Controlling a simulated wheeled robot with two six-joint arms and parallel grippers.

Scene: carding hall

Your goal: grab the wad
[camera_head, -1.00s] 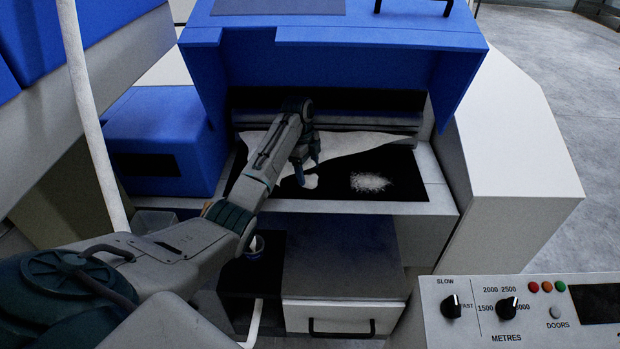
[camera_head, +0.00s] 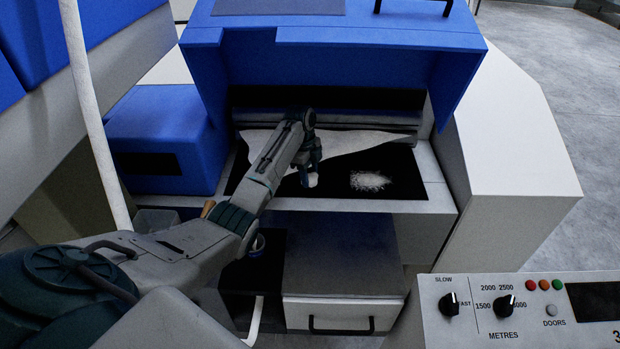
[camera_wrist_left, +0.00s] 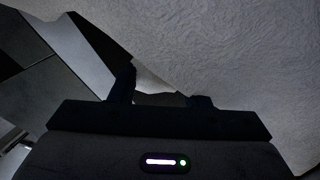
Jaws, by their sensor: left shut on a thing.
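The wad (camera_head: 312,181) is a small white tuft at the tips of my left gripper (camera_head: 308,172). The gripper is shut on it, low over the black surface at the front of the blue machine. I cannot tell whether the wad still touches that surface. In the left wrist view the dark fingers of my left gripper (camera_wrist_left: 163,94) show, and pale material lies beyond them. The wad is hard to tell apart there. My right gripper is not in view.
A white fibre sheet (camera_head: 350,140) hangs below the roller, behind my gripper. A loose white fluff patch (camera_head: 370,181) lies on the black surface (camera_head: 410,180) to the right. The blue hood (camera_head: 340,60) overhangs. A control panel (camera_head: 530,308) stands at the front right.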

